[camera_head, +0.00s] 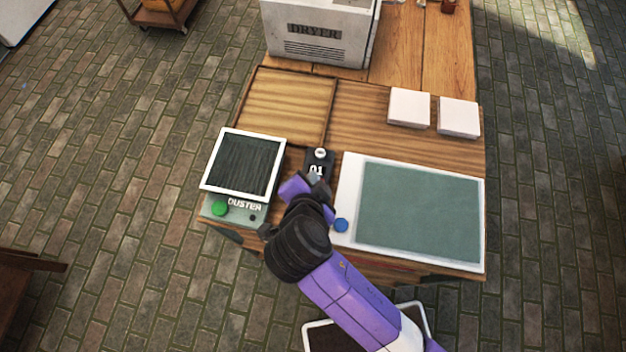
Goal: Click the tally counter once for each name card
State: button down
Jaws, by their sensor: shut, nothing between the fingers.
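The tally counter (320,158) is a small dark block with a light round button on top, standing near the middle of the wooden table. Its display reads "01". Two white square cards (409,108) lie side by side at the table's right back; I take them for the name cards, but no writing on them is readable. My gripper (316,180) is shut and empty, just in front of the counter, its tip close to the display's lower edge. I cannot tell whether it touches the counter. My arm hides part of the table's front.
A duster box (244,165) with a green button stands left of the counter. A white-framed green panel (420,212) with a blue knob (341,225) lies to the right. A dryer (318,32) stands at the back. A bare wooden tray (287,103) lies behind the counter.

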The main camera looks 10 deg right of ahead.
dwell(0.5)
jog(key=shift+f+b, duration=0.35)
jog(key=shift+f, duration=0.1)
jog(key=shift+f+b, duration=0.35)
jog(key=shift+f, duration=0.1)
dwell(0.6)
jog(key=shift+r, duration=0.1)
jog(key=shift+r+p, duration=0.7)
jog(key=shift+r, duration=0.1)
jog(key=shift+r, duration=0.1)
notch_tip(320, 180, up, 5)
jog(key=p, duration=0.4)
jog(key=shift+a, duration=0.1)
dwell(2.5)
